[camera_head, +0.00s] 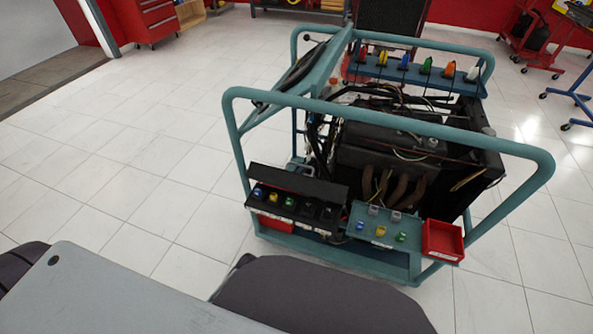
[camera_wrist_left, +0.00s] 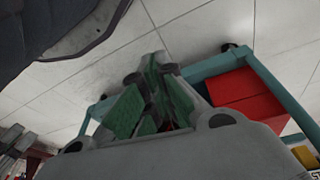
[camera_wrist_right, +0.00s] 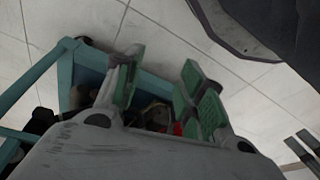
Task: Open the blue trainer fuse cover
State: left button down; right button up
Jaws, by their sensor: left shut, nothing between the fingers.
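The blue-green trainer frame (camera_head: 545,170) carries the engine. At its front left is a black fuse box (camera_head: 282,226) with several coloured and black fuses in a row. Its black cover (camera_head: 298,185) stands tilted up behind the fuses, leaving them exposed. Neither gripper shows in the head view. My left gripper (camera_wrist_left: 150,95), with green pads, is shut and empty in the left wrist view, close to the frame's lower bars. My right gripper (camera_wrist_right: 160,85) is open and empty in the right wrist view, with part of the frame beyond it. The cover cannot be made out in either wrist view.
A blue-green panel (camera_head: 362,245) with coloured parts and a red tray (camera_head: 442,240) sit right of the fuse box. A row of coloured parts (camera_head: 405,62) stands at the back. A grey surface (camera_head: 110,295) fills the lower left. The tiled floor (camera_head: 130,140) at left is clear.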

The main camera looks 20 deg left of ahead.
pick_arm(q)
jog(key=w+r+t+p, duration=0.1)
jog(key=w+r+t, duration=0.2)
jog(key=w+r, duration=0.3)
jog(key=w+a+r+n+t+p, duration=0.1)
jog(key=w+r+t, duration=0.3)
jog(key=r, duration=1.1)
jog(key=w+r+n+t+p, duration=0.1)
jog(key=w+r+t, duration=0.3)
jog(key=w+r, duration=0.5)
notch_tip(320, 180, up, 2)
jog(key=shift+a+y+p, duration=0.25)
jog(key=shift+y+p, duration=0.05)
jog(key=shift+p, duration=0.1)
pick_arm(e)
jog(key=s+d+f, duration=0.3)
jog(key=f, duration=0.6)
jog(key=s+d+f+h, duration=0.1)
jog(key=s+d+f, duration=0.2)
jog(key=f, duration=0.6)
jog(key=shift+s+d, duration=0.3)
jog(key=shift+d, duration=0.45)
pick_arm(q)
jog(key=shift+w+f, duration=0.1)
jog(key=shift+w, duration=0.15)
pick_arm(e)
jog(key=shift+f, duration=0.1)
